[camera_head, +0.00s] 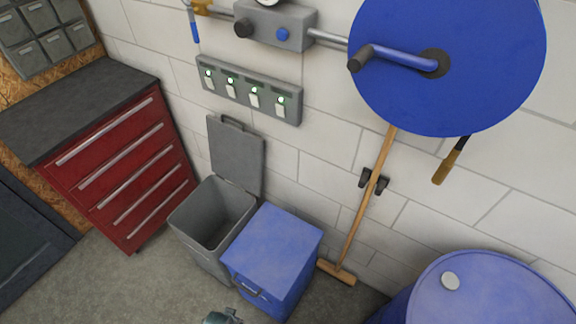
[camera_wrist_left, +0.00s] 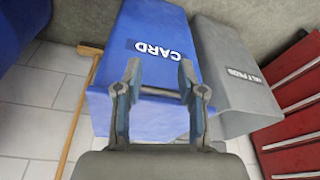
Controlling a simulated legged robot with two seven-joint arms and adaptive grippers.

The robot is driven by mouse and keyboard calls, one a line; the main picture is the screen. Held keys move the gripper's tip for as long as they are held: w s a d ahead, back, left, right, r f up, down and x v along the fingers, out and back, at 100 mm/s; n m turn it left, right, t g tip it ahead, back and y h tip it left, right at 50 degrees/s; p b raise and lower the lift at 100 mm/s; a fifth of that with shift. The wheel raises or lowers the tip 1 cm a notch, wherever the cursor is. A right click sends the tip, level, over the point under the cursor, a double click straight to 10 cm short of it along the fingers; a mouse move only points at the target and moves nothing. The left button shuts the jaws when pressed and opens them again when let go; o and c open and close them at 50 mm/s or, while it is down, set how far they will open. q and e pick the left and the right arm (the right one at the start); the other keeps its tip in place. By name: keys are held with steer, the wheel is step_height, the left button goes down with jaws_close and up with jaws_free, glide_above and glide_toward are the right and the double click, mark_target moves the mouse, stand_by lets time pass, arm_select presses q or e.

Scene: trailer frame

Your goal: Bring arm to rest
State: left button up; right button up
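My left gripper (camera_wrist_left: 160,85) shows in the left wrist view with its two fingers spread apart and nothing held between them. A blue bin (camera_wrist_left: 150,45) marked CARD lies beyond the fingers, and a thin grey bar, seemingly its handle, shows in the gap. I cannot tell the exact distance to it. In the head view only a small grey-green part of this gripper (camera_head: 222,317) shows at the bottom edge, in front of the blue bin (camera_head: 273,245), whose lid is shut. My right gripper is in neither view.
A grey bin (camera_head: 213,215) with its lid up stands left of the blue bin. A red drawer cabinet (camera_head: 125,175) is further left. A broom (camera_head: 365,205) leans on the wall. A blue drum (camera_head: 485,290) and blue reel (camera_head: 450,100) are right. Bare floor (camera_head: 120,285) lies front left.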

arm_select(q)
steer(key=s+f, duration=0.4)
steer(key=f, duration=0.4)
steer(key=s+a+f+g, duration=0.1)
steer(key=s+f, duration=0.4)
steer(key=f, duration=0.3)
steer(key=s+a+f, duration=0.1)
steer(key=s+f, duration=0.4)
steer(key=f, duration=0.3)
steer(key=shift+f, duration=0.4)
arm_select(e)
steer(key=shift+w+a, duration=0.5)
arm_select(q)
steer(key=shift+s, duration=0.1)
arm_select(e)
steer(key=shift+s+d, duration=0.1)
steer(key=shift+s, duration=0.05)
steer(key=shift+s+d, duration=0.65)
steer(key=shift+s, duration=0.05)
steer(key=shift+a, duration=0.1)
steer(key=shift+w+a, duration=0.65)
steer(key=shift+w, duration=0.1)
